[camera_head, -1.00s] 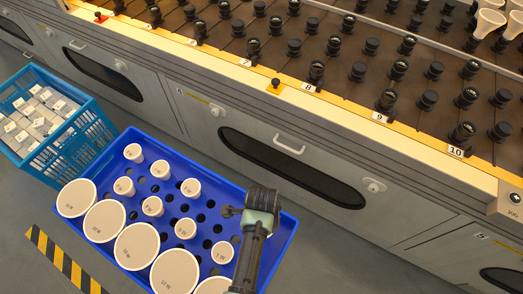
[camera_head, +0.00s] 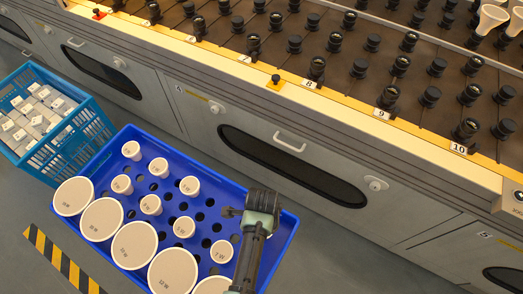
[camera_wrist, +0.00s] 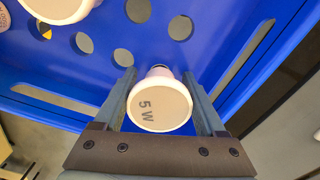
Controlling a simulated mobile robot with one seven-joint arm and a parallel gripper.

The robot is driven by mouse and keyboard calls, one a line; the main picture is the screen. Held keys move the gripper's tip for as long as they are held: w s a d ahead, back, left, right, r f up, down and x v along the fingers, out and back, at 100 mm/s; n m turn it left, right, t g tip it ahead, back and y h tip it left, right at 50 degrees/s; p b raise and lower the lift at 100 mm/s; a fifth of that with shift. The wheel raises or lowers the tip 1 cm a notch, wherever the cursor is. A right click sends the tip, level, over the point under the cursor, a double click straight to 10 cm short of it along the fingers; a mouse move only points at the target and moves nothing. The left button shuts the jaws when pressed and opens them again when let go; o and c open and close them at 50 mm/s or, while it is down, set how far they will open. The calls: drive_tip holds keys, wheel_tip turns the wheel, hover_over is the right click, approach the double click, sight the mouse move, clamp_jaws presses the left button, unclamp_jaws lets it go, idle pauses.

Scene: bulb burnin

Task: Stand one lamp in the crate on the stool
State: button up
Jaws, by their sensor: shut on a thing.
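My gripper (camera_wrist: 159,74) is shut on a lamp with a round pale face marked 5 W (camera_wrist: 160,105), which sits between the two fingers. In the head view my arm hides the lamp. The stool is not visible.
A light-blue basket (camera_head: 88,130) with white boxes stands left of the crate. A long grey bench (camera_head: 290,165) with a yellow edge and rows of black sockets runs behind it. Striped floor tape (camera_head: 62,262) lies at lower left. Some crate holes are free.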

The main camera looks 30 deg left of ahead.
drive_tip(key=shift+f, duration=0.35)
drive_tip(key=o, duration=1.3)
drive_tip(key=shift+r, duration=0.15)
wheel_tip(320, 180, up, 13)
drive_tip(key=p, duration=0.4)
